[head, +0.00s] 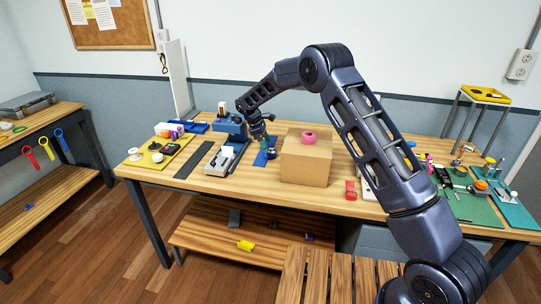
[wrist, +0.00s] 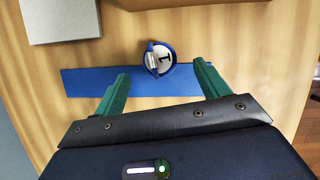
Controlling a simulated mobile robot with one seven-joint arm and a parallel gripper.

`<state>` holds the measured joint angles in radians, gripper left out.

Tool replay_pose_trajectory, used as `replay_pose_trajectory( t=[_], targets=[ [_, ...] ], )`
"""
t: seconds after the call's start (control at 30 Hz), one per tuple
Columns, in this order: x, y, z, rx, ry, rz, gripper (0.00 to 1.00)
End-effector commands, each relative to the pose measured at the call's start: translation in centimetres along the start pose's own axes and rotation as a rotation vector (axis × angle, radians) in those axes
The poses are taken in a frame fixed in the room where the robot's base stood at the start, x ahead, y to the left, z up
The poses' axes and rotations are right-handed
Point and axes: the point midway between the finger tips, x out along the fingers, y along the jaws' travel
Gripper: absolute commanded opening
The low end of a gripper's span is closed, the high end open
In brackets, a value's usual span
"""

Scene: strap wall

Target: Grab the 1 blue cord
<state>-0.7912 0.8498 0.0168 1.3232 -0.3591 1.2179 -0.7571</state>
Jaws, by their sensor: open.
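A blue cord (wrist: 172,70) shows in the wrist view as a small loop around a white face marked "1" (wrist: 157,59). It lies over the upper edge of a flat blue strip (wrist: 185,85) on the wooden table. My gripper (wrist: 161,74) is open, with one green finger to the left and one to the right of the cord. The cord is roughly centred between the fingertips, and neither finger visibly touches it. In the head view my gripper (head: 268,146) is low over the blue strip (head: 262,159), left of a cardboard box; the cord is too small to make out there.
The cardboard box (head: 304,163) with a pink roll (head: 308,137) on top stands close right of my gripper. A grey tool (head: 222,160) lies to the left. Red (head: 46,147), yellow (head: 30,156) and blue (head: 62,139) loops hang at the left bench.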

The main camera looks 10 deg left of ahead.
Motion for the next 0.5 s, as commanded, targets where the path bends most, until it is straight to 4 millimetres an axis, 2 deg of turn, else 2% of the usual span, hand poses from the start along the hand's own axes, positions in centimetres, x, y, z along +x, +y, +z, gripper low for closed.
replay_pose_trajectory(
  t=[0.4, 0.5],
  targets=[
    [4.7, 0.1, 0.3, -0.001, -0.002, -0.002, 0.74],
    [5.0, 0.1, 0.3, 0.000, -0.001, -0.001, 0.74]
  ],
)
